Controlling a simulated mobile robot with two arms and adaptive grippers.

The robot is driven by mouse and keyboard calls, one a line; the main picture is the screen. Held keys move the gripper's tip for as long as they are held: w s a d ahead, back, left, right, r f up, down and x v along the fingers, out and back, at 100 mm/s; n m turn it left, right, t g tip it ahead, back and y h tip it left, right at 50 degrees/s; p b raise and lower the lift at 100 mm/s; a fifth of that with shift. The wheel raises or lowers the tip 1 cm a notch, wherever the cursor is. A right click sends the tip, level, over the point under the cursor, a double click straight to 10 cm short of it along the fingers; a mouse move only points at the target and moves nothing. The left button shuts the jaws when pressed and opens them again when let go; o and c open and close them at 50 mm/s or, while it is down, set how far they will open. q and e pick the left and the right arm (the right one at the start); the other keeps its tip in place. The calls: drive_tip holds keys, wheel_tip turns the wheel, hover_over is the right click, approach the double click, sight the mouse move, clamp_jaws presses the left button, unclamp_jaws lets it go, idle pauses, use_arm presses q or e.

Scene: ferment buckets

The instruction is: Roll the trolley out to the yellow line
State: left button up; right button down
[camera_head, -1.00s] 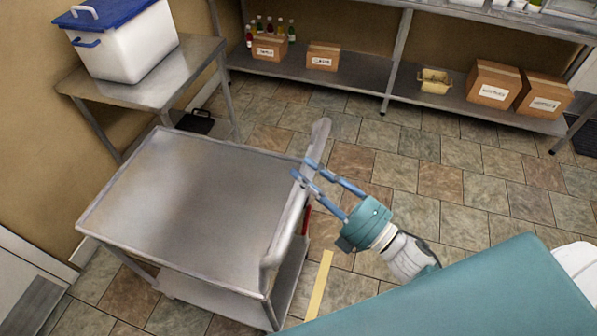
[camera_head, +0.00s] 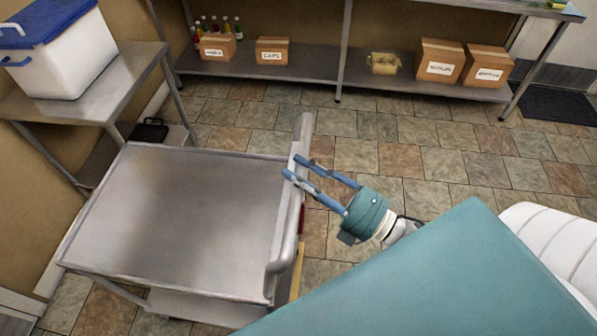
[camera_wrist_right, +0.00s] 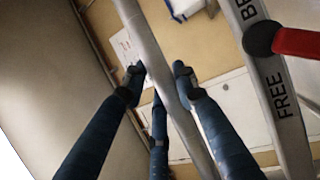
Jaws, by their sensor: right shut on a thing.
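The steel trolley (camera_head: 180,215) stands at the left of the head view, with a flat, empty top and a push handle (camera_head: 281,245) along its right side. My right gripper (camera_head: 293,167) is shut on the handle's bar, near its far end. The wrist view shows the fingers (camera_wrist_right: 160,80) around the grey bar (camera_wrist_right: 150,45). The yellow line (camera_head: 298,262) is on the floor just right of the handle, partly hidden by the trolley and my arm. A red lever (camera_wrist_right: 298,42) beside a post marked "FREE" shows in the wrist view. My left gripper is out of view.
A steel side table (camera_head: 110,85) with a blue-lidded white bin (camera_head: 65,55) stands behind the trolley at the left. A low shelf (camera_head: 310,88) with boxes and bottles runs along the back wall. Tiled floor (camera_head: 400,130) is clear between shelf and trolley.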

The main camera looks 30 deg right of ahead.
drive_tip(key=c, duration=1.3)
unclamp_jaws()
drive_tip(key=shift+c, duration=0.2)
drive_tip(key=v, duration=1.2)
